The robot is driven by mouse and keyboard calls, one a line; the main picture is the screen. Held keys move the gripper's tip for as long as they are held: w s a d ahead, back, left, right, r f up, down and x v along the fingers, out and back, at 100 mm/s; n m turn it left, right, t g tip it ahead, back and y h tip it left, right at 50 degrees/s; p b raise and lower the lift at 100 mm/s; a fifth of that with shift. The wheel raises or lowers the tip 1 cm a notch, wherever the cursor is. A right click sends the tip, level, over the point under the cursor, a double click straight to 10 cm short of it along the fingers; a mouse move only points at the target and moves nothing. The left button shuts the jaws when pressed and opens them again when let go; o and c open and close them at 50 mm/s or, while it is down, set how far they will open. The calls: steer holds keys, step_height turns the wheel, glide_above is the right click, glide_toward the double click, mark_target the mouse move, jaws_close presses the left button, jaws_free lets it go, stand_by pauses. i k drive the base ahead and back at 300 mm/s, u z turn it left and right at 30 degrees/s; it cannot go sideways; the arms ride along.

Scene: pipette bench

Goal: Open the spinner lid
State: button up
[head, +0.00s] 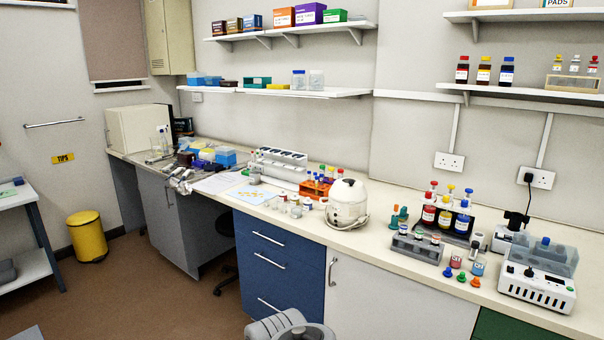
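The spinner appears to be the rounded white machine (347,204) standing near the front edge of the bench, in the middle of the head view. Its domed top looks down and closed, with a small dark knob or cap on top. A cable or loop lies around its foot. The inside of the spinner is hidden. My gripper's fingers do not show; only a grey and white rounded part, probably of my own arm, shows at the bottom edge, below and in front of the bench.
Small tubs (295,208) and an orange rack (317,187) stand left of the spinner. Right of it are a grey tube rack (416,248), red, yellow and blue bottles (445,215), and a white device with a clear cover (538,284). A shelf (285,91) hangs above.

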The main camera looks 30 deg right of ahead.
mark_target(347, 190)
steer(key=u, duration=0.1)
steer(key=i, duration=1.5)
steer(key=z, duration=0.6)
steer(key=i, duration=1.2)
steer(key=z, duration=0.75)
